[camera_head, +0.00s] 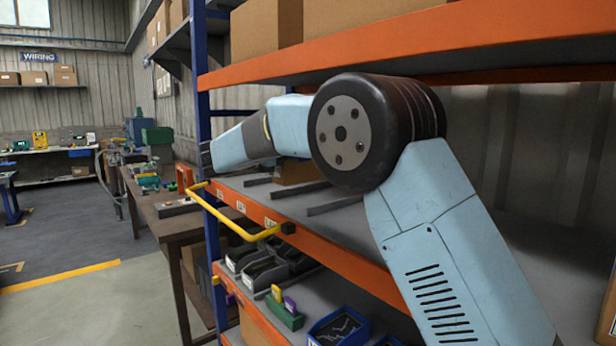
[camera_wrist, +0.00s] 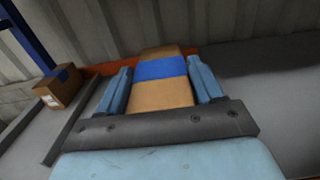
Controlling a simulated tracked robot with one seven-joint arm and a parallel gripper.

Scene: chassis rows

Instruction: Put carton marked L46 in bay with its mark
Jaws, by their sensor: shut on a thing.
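In the wrist view my gripper (camera_wrist: 159,68) is shut on a brown carton with a blue band (camera_wrist: 162,96), one blue finger on each side. No mark shows on the carton's visible face, so I cannot tell whether it is L46. The carton is above or on the grey shelf; contact is unclear. In the head view my arm reaches left over the middle shelf (camera_head: 350,228), and the fingers cannot be made out. Dark divider strips (camera_head: 300,190) part the shelf into bays. Small white labels (camera_head: 241,206) on its orange front edge are too small to read.
Another brown carton (camera_wrist: 60,87) with a pale label stands at left in the wrist view, beside a divider. A yellow handle (camera_head: 238,231) juts from the shelf front. An orange upper shelf (camera_head: 400,47) runs overhead. A blue post (camera_head: 203,110) stands at the far end.

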